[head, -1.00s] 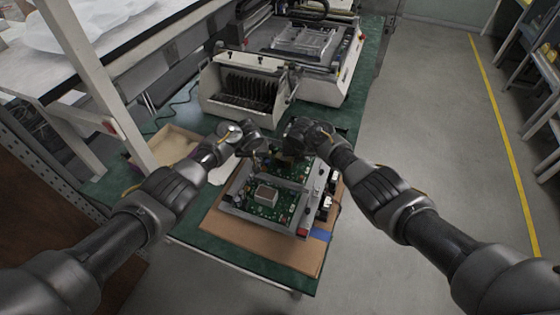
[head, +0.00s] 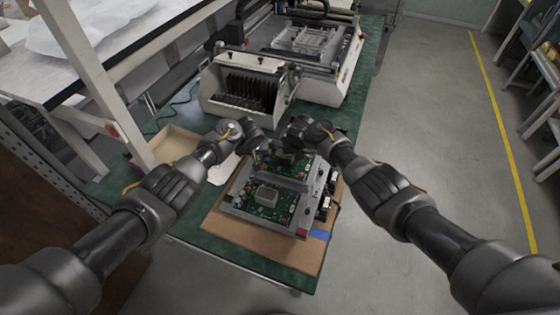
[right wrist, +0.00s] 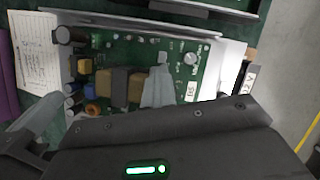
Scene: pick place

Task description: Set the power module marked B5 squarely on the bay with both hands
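The power module (head: 290,171), a green board in a grey metal frame, lies below both my grippers in the head view. In the right wrist view its board (right wrist: 128,50) carries capacitors, a coil and a small white label (right wrist: 191,90) that seems to read B5. The bay (head: 236,205) is the grey frame around it, with another green board nearer me. My left gripper (head: 257,158) is at the module's left far side and my right gripper (head: 291,153) at its far edge. A grey finger of the right one shows over the board; the grip is hidden.
The bay rests on brown cardboard (head: 262,245) on a green bench. An open tan box (head: 172,143) stands left, near a white shelf post (head: 95,75). A slotted machine (head: 240,88) stands behind.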

